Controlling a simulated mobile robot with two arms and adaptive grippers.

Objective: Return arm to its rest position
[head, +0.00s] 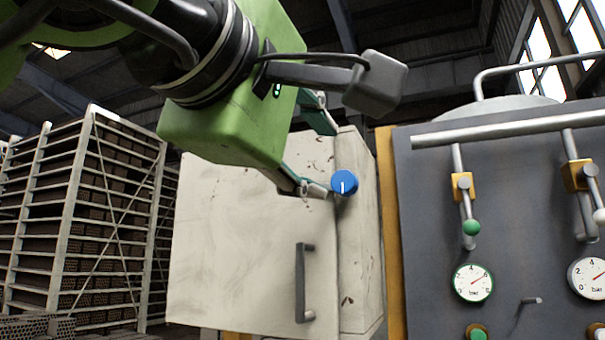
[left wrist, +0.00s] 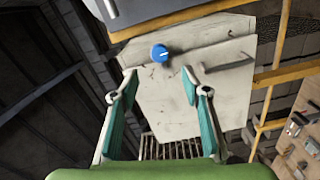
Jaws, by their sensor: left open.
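My left arm comes in from the upper left in the head view. Its green left gripper (head: 322,152) is open, with its fingers spread in front of the white cabinet (head: 240,240). A blue knob (head: 344,182) with a white mark sits on the cabinet, close to the lower fingertip in the head view. In the left wrist view the two teal-padded fingers (left wrist: 158,80) are apart with nothing between them. The blue knob (left wrist: 159,52) shows beyond the fingertips there, apart from both. My right gripper is not in view.
The cabinet has a dark vertical handle (head: 302,283). A rack of bricks (head: 85,215) stands at the left. A yellow rail (left wrist: 285,72) shows in the left wrist view.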

